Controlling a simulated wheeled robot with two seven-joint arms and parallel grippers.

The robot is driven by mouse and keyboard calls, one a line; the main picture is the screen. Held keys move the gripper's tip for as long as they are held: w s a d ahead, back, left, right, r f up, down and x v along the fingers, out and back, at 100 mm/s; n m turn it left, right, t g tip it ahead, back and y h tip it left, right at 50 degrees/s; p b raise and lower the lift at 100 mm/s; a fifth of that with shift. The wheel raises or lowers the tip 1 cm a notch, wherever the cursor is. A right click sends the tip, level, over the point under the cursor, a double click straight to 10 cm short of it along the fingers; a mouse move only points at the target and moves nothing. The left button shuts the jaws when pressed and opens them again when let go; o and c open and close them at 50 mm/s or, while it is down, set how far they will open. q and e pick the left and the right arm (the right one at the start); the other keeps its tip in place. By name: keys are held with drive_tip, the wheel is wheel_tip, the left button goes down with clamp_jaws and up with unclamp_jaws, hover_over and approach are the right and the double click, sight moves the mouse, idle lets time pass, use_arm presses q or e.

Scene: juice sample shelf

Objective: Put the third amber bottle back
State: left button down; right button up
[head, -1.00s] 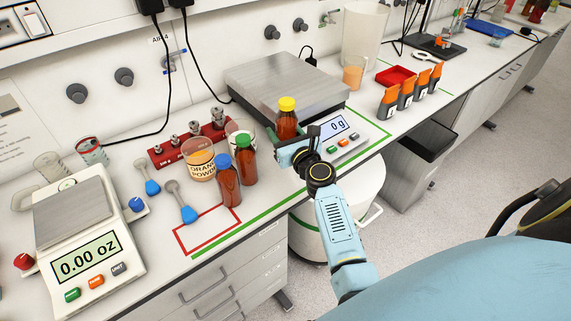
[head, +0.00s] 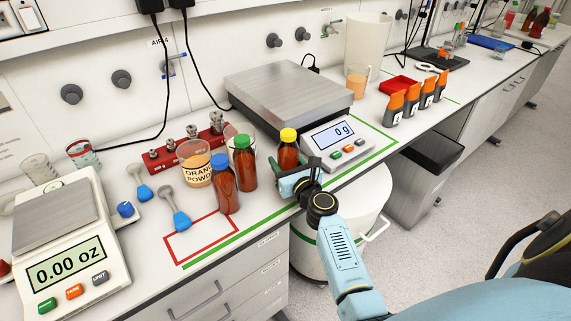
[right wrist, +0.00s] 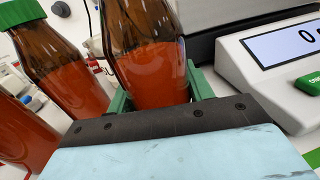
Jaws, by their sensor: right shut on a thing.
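The yellow-capped amber bottle (head: 288,149) stands upright just right of the green-capped amber bottle (head: 244,165), with a small gap between them. The blue-capped amber bottle (head: 224,186) is left of and in front of the green-capped one. My right gripper (head: 287,182) is shut on the yellow-capped bottle, low on its body. In the right wrist view the held bottle (right wrist: 150,70) sits between the green fingers, and the green-capped bottle (right wrist: 62,65) is at left. Whether the held bottle's base touches the bench cannot be told. My left gripper is not in view.
The large scale (head: 330,130) reading 0 g is right of and behind the held bottle. The orange powder beaker (head: 197,168) stands behind the blue-capped bottle. A red outlined square (head: 190,250) on the bench is empty. A small scale (head: 70,265) is at left.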

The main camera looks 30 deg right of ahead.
drive_tip(key=o, duration=0.8)
drive_tip(key=shift+f, duration=0.15)
drive_tip(key=o, duration=0.4)
drive_tip(key=shift+o, duration=0.2)
drive_tip(key=shift+r, duration=0.2)
drive_tip(key=shift+s, duration=0.15)
drive_tip(key=s+a, duration=0.1)
drive_tip(key=s, duration=1)
drive_tip(key=shift+s+a, duration=0.2)
drive_tip(key=shift+s, duration=0.1)
